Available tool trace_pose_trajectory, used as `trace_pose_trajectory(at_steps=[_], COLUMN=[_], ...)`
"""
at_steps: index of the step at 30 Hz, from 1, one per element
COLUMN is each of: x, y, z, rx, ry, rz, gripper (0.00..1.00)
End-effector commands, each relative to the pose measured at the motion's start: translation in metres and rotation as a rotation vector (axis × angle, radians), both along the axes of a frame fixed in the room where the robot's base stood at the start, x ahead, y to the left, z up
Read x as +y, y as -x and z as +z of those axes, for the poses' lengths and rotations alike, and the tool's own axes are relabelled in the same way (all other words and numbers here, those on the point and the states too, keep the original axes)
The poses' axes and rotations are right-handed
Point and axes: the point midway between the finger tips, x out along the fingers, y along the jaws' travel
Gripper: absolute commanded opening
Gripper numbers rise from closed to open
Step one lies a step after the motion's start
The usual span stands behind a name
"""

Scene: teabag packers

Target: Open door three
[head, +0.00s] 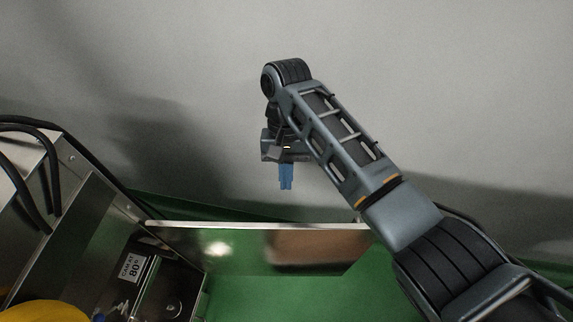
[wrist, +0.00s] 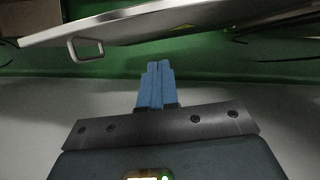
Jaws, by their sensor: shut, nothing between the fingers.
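A shiny metal door (head: 250,245) stands swung out from the machine at the lower middle of the head view. I see no number on it, so I cannot tell if it is door three. In the wrist view a metal door panel (wrist: 150,25) crosses the top, with a small loop handle (wrist: 86,49) on its face. My gripper (head: 286,186) has its blue fingers pointing down, behind the door's top edge in the head view. In the wrist view the fingers (wrist: 157,66) are together and empty, apart from the handle, which is to their left.
The metal machine housing (head: 85,235) is at the left, with black cables (head: 50,165) and a label (head: 131,267) reading about 80°. A yellow round thing (head: 45,311) is at the lower left corner. Green floor (head: 300,300) and a plain grey wall (head: 450,80) look clear.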

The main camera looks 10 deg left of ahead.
Motion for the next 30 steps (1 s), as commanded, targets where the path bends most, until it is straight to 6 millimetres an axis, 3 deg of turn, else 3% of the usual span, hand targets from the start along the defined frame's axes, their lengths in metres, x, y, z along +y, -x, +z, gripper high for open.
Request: trace_pose_trajectory(at_steps=[6,15,30], x=[-0.004,-0.009,-0.009], y=[0.016,0.050,0.052], z=[-0.037,-0.033,-0.033], rx=[0.003,0.001,0.001], ry=[0.002,0.000,0.001], rz=[-0.001,-0.001,-0.007], gripper=[0.00,0.00,0.00])
